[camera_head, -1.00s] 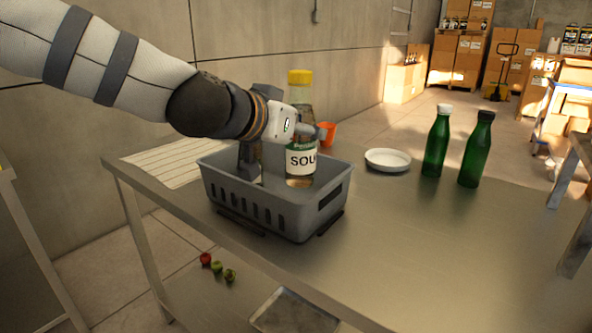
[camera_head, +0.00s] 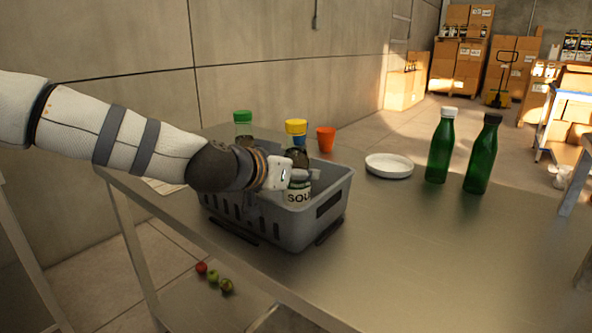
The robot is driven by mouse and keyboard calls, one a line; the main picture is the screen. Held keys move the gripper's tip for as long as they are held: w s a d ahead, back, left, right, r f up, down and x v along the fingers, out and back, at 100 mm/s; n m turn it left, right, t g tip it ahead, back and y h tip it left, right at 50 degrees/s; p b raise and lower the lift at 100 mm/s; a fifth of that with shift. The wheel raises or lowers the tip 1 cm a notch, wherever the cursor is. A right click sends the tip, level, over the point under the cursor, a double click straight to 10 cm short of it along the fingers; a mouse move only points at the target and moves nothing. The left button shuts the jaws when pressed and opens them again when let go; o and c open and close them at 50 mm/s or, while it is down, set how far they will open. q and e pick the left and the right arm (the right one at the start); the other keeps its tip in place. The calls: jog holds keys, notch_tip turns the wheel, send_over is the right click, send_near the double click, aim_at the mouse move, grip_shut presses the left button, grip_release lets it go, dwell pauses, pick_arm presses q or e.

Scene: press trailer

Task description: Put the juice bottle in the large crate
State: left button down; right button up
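I cannot tell whether the bottle touches the crate floor. My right gripper is not in view.
The crate stands on a metal table (camera_head: 420,260). Behind it are a green-capped bottle (camera_head: 243,117) and an orange cup (camera_head: 326,139). To the right are a white plate (camera_head: 389,166) and two green bottles (camera_head: 440,150) (camera_head: 482,158).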

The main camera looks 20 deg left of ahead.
pick_arm(q)
jog(key=c, duration=0.8)
grip_release()
jog(key=p+v, duration=0.2)
jog(key=v, duration=1)
jog(key=shift+r, duration=0.15)
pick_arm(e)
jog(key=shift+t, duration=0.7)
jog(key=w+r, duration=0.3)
